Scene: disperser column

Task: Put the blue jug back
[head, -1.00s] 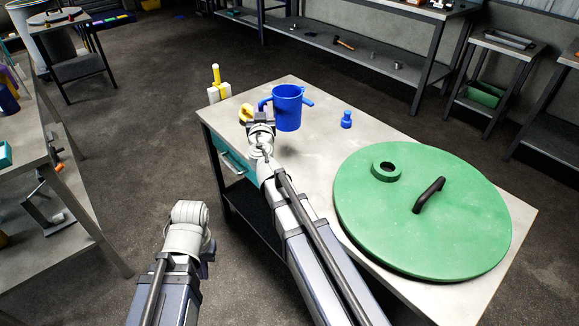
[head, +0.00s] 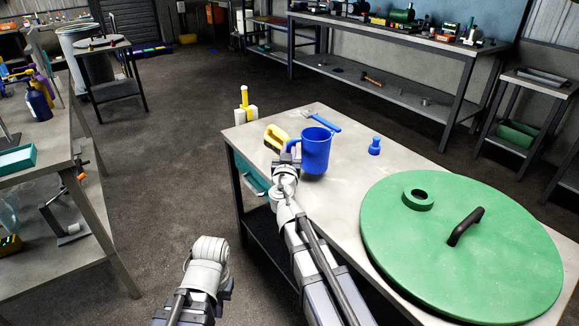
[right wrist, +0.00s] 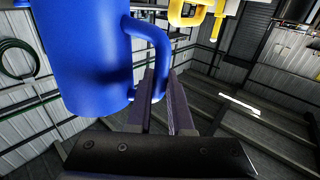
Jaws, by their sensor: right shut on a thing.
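The blue jug (head: 316,152) is upright over the far part of the grey table (head: 345,185). My right gripper (head: 288,160) is at the jug's left side and shut on its handle. In the right wrist view, the jug (right wrist: 85,55) fills the upper left and its handle (right wrist: 155,45) runs down between the fingers of my right gripper (right wrist: 158,92). I cannot tell whether the jug's base touches the table. My left gripper (head: 212,258) is low in the head view, left of the table and away from the jug; its fingers are hidden.
A yellow brush (head: 275,138) lies left of the jug, with a blue-handled tool (head: 322,121) behind it. A small blue bottle (head: 374,146) stands to the right. A large green lid (head: 455,245) covers the table's near right. A yellow-and-white fixture (head: 245,108) is at the far corner.

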